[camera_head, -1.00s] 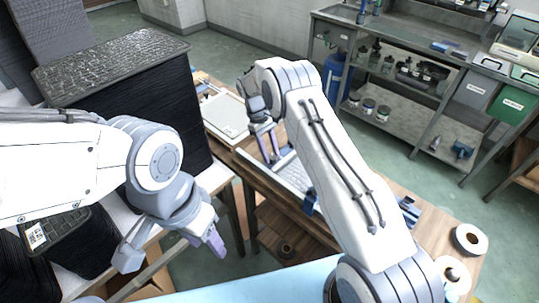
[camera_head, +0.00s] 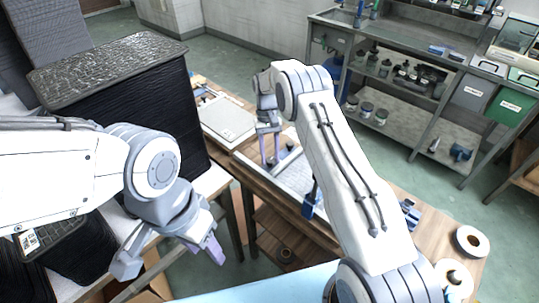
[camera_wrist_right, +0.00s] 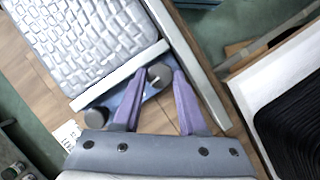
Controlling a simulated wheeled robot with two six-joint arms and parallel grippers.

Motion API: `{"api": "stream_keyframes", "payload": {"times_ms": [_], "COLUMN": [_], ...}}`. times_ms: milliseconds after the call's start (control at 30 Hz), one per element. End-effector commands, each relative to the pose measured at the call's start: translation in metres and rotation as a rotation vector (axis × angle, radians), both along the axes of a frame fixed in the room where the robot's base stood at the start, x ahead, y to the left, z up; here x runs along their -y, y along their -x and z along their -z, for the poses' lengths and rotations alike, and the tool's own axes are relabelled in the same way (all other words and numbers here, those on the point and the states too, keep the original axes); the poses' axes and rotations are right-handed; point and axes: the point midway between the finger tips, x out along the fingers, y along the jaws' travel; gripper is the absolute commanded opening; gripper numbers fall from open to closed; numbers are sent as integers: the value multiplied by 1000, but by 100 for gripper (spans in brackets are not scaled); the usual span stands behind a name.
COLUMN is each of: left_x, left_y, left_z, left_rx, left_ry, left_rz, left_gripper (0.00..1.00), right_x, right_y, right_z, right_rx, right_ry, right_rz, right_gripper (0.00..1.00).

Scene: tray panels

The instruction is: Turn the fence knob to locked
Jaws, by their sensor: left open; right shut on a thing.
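In the right wrist view, the purple fingers of my right gripper (camera_wrist_right: 158,84) are shut on a small grey fence knob (camera_wrist_right: 160,74). The knob sits at one end of a blue fence piece (camera_wrist_right: 133,104), and a darker round grey knob (camera_wrist_right: 96,117) is at its other end. The fence piece lies beside the rim of a tray with a textured silvery panel (camera_wrist_right: 85,40). In the head view, my right gripper (camera_head: 269,150) points down at the workbench; the knob is too small to tell there. My left gripper (camera_head: 171,257) is open and empty, away from the bench.
A flat pale panel (camera_head: 228,120) lies on the wooden bench beyond the tray. White tape rolls (camera_head: 470,240) sit at the bench's right end. A metal shelf (camera_head: 415,110) stands behind, across open floor.

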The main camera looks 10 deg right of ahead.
Motion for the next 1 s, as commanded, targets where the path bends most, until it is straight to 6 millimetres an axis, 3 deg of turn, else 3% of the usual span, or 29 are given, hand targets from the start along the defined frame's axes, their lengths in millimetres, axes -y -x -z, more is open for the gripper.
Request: {"api": "stream_keyframes", "payload": {"times_ms": [400,433,800,1000], "left_x": [0,0,0,0], "left_y": [0,0,0,0], "left_z": [0,0,1,9], "left_rx": [0,0,0,0], "left_ry": [0,0,0,0], "left_rz": [0,0,0,0], "left_gripper": [50,50,50,50], "right_x": [0,0,0,1], "right_y": [0,0,-1,-12], "right_z": [-1,-1,-2,-25], "right_rx": [0,0,1,6], "right_ry": [-1,-1,-1,-1], "right_rz": [5,5,4,4], "right_gripper": [0,53,54,54]}}
